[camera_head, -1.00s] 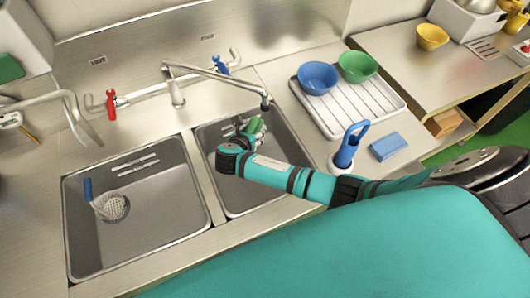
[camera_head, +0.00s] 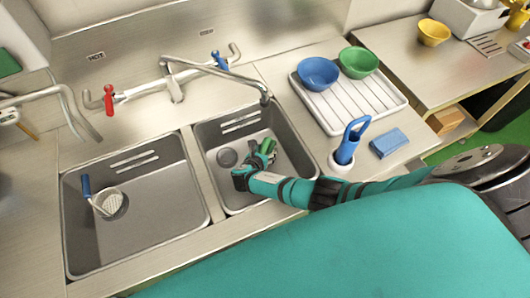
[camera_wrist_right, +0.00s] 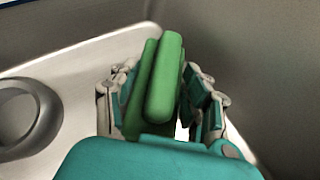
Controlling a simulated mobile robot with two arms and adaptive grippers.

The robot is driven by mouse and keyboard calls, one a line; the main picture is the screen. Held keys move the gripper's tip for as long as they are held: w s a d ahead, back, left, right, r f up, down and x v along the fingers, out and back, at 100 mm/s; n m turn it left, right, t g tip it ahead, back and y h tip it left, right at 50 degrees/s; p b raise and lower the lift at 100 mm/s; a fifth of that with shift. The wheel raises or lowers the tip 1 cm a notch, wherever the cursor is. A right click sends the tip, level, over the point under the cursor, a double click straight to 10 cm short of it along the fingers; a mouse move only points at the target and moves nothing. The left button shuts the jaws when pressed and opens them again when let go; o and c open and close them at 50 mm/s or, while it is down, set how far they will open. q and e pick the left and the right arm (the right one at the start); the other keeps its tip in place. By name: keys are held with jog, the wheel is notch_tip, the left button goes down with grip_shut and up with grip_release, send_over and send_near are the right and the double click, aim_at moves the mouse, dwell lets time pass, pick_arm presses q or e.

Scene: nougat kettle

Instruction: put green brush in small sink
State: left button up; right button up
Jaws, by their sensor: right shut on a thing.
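The green brush (camera_head: 268,146) is in my right gripper (camera_head: 262,157), inside the small right-hand sink (camera_head: 285,172). In the right wrist view the green brush (camera_wrist_right: 164,80) sits between the two fingers of my right gripper (camera_wrist_right: 163,105), which are shut on it. The sink floor and its round drain (camera_wrist_right: 18,112) show to the left there. I cannot tell whether the brush touches the sink floor. My left gripper is not in view.
The larger left sink (camera_head: 150,225) holds a strainer with a blue handle (camera_head: 110,204). The faucet spout (camera_head: 225,76) reaches over the small sink's back. A blue-handled brush in a white holder (camera_head: 345,150), a blue sponge (camera_head: 389,142) and a rack (camera_head: 350,103) with bowls stand to the right.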

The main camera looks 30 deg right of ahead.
jog(key=shift+w+f, duration=0.1)
jog(key=shift+f, duration=0.1)
jog(key=shift+f, duration=0.2)
jog(key=o, duration=1.3)
jog(key=shift+o, duration=0.2)
jog(key=shift+r, duration=0.1)
jog(key=shift+r, duration=0.25)
jog(key=p+v, duration=0.2)
jog(key=v, duration=0.8)
jog(key=shift+s+a, duration=0.2)
jog(key=shift+s, duration=0.1)
jog(key=shift+s+a+r, duration=0.35)
jog(key=shift+a+r, duration=0.05)
jog(key=shift+r, duration=0.05)
